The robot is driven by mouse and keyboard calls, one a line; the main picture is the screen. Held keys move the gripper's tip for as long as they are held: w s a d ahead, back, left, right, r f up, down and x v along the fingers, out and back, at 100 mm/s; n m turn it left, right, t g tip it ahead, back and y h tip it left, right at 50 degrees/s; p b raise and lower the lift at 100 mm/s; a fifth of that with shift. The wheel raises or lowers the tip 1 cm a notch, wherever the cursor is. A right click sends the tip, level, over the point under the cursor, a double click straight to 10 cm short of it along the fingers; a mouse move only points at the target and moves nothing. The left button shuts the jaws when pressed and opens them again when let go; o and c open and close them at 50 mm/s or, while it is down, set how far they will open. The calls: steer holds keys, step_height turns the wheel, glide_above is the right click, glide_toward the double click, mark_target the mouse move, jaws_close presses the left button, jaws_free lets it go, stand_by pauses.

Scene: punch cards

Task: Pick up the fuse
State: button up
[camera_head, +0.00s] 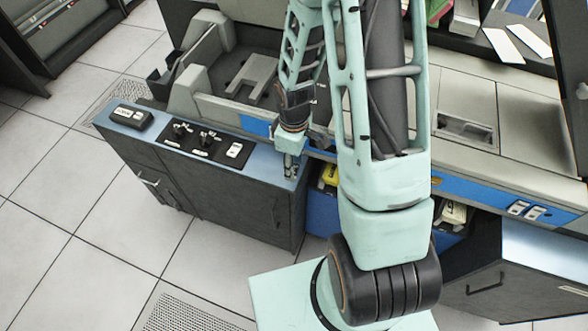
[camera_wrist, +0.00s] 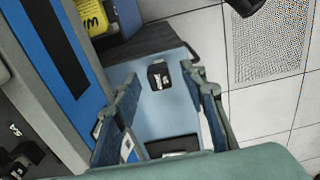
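A small black block with a white label, which looks like the fuse (camera_wrist: 159,76), sits on the blue cabinet top (camera_wrist: 150,109) in the wrist view. My gripper (camera_wrist: 160,80) is open, with one finger to the left of the block and one to the right. The block shows between the fingertips, with clear space on both sides. I cannot tell how high the fingertips are above the top. In the head view my gripper (camera_head: 290,164) points down over the right end of the blue top, and the block cannot be made out clearly there.
A black control panel (camera_head: 207,148) with knobs and a dark labelled box (camera_head: 131,117) are on the same top, to the left. The grey machine (camera_head: 225,106) stands behind. A yellow item (camera_wrist: 93,17) lies in a blue recess beside the cabinet. Floor tiles are clear in front.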

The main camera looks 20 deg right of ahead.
steer(key=shift+f, duration=0.65)
steer(key=shift+c, duration=0.2)
jaws_close()
steer(key=shift+r, duration=0.15)
